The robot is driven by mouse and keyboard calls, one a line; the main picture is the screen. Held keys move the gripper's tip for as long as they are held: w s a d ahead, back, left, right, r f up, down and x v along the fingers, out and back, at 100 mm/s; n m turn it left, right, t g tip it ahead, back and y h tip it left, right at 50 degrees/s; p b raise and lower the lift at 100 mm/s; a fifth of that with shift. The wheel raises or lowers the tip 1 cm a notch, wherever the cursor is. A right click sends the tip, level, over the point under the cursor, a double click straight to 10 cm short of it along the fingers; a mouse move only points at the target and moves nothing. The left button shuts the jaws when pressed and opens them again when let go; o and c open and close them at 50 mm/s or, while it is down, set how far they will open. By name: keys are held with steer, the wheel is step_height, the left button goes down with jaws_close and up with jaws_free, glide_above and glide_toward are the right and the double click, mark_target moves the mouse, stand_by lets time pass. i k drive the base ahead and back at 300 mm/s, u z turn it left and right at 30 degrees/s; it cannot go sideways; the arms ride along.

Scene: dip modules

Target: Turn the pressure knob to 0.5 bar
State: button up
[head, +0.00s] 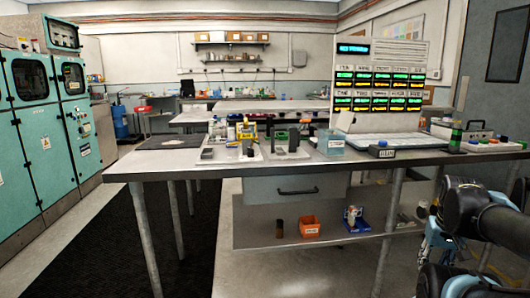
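I cannot make out a pressure knob or a reading in bar for certain. Teal machine cabinets (40,150) stand at the far left, with a box with dials (63,33) on top. A panel of small controls (80,123) is on the right cabinet, too small to read. Part of my arm shows at the lower right, dark and close to the camera. A blue and metal part that looks like my gripper (432,243) hangs beside it, right of the bench, far from the cabinets. My arm partly hides it, and its fingers are not clear.
A long bench (225,172) crosses the middle, with small devices, a clear blue-tinted box (331,146) and a tray on it. A display board (378,85) stands behind. An orange bin (309,227) sits on the lower shelf. A dark floor mat (115,245) lies clear at left.

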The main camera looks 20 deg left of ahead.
mark_target(251, 152)
steer(key=k, duration=1.55)
steer(key=u, duration=1)
steer(key=i, duration=1)
